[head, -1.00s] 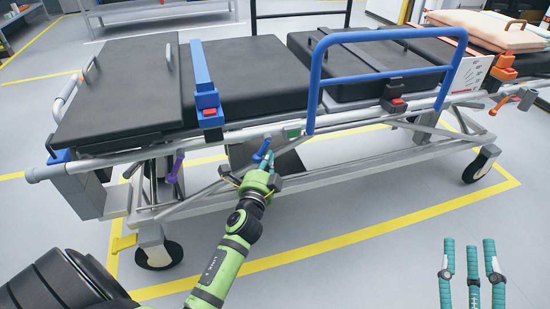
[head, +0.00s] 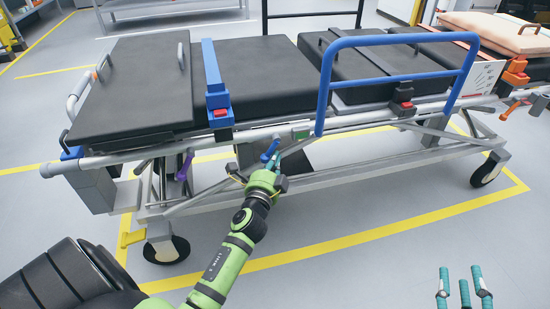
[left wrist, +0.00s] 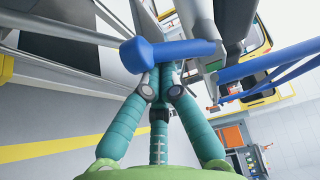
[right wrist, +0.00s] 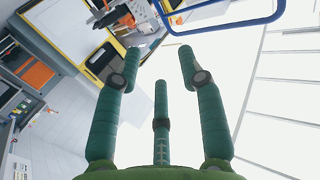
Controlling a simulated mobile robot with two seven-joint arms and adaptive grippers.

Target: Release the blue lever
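The blue lever (head: 270,150) is on the near side of the stretcher, below its side rail. It shows large in the left wrist view (left wrist: 165,52), lying across the fingers. My left gripper (head: 277,163) is at the lever, its teal fingers drawn close together in the left wrist view (left wrist: 160,78). The lever hides part of the fingers. They seem to touch it, but I see no clear grip around it. My right gripper (right wrist: 158,62) is open and empty, low at the right in the head view (head: 462,283), away from the stretcher.
The stretcher's blue side guard (head: 325,85) rises right of the lever. A purple lever (head: 185,165) is to the left, an orange one (head: 515,106) at the far right. A green-marked box (head: 301,131) is close beside the blue lever. The floor in front is clear.

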